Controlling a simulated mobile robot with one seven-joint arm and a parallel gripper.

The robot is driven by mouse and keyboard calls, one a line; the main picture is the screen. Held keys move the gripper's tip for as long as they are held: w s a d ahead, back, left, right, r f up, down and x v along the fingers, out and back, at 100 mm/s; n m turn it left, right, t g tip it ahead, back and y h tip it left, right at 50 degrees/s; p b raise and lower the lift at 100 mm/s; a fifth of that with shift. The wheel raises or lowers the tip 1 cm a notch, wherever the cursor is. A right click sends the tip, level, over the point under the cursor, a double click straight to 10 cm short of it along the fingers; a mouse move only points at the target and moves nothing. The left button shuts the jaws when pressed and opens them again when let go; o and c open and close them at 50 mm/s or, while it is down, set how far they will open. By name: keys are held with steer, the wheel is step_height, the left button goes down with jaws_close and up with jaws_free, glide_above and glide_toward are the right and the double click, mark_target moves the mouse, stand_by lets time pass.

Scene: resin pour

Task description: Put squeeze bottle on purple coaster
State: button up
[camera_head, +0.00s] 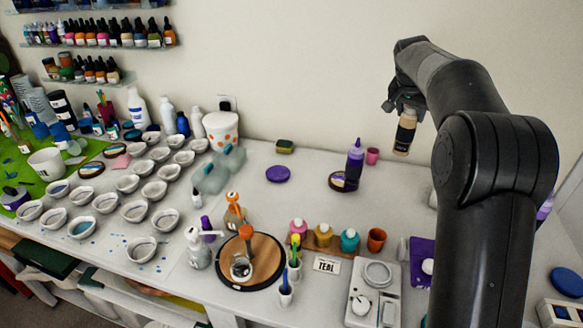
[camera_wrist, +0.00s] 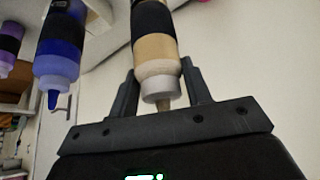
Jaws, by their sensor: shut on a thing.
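A tan squeeze bottle with a black band (camera_head: 405,133) hangs in the air at the upper right, in front of the wall and above the table. My gripper (camera_head: 402,104) is shut on it near its top. In the wrist view the bottle (camera_wrist: 155,48) sits between the two fingers (camera_wrist: 160,92), its white cap and nozzle pointing toward the palm. The purple coaster (camera_head: 278,174) lies flat and bare on the white table, well left of and below the held bottle.
A purple bottle (camera_head: 355,160) stands on a dark round coaster (camera_head: 339,184), between the held bottle and the purple coaster. Many small bowls fill the left.

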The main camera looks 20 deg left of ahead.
step_height(320, 180, up, 10)
steer(key=shift+f, duration=0.2)
steer(key=s+a+n+y, duration=0.3)
steer(key=a+n, duration=0.2)
steer(key=a, duration=0.8)
steer(key=s+a+n+y, duration=0.2)
steer(key=s+a+n, duration=0.3)
steer(key=a, duration=0.8)
step_height(320, 180, down, 11)
steer(key=w+n, duration=0.1)
steer(key=a+f, duration=1.1)
steer(key=a, duration=0.1)
steer(key=shift+g, duration=0.3)
steer(key=o, duration=1.4)
steer(key=shift+f, duration=0.15)
steer(key=shift+o, duration=0.2)
